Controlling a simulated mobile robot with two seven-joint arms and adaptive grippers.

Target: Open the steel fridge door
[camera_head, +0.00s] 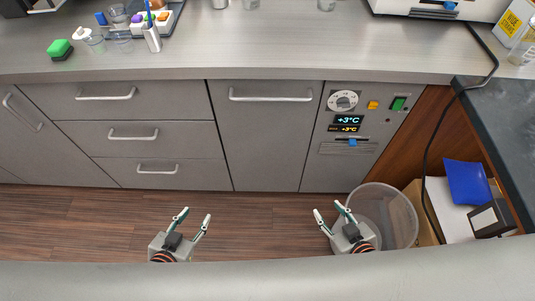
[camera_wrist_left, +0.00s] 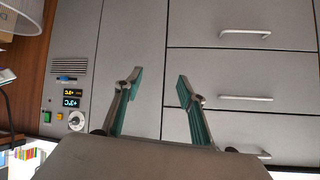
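The steel fridge door (camera_head: 265,145) is a flat grey panel below the counter, between the drawers and a control panel (camera_head: 350,130) showing +3°C. It looks closed, and its horizontal bar handle (camera_head: 270,97) runs along the top. My left gripper (camera_head: 196,213) is open and empty, low in front of the drawers and apart from the door. My right gripper (camera_head: 330,207) is open and empty near the bin, right of the door. In the left wrist view the open left gripper (camera_wrist_left: 160,75) faces the door panel (camera_wrist_left: 133,40); the door handle is not visible there.
Drawers with bar handles (camera_head: 134,134) are left of the door. A clear bin (camera_head: 395,215) stands beside my right gripper, with a box of folders (camera_head: 465,185) further right. The counter (camera_head: 250,55) overhangs above, holding cups and bottles. Floor before the door is clear.

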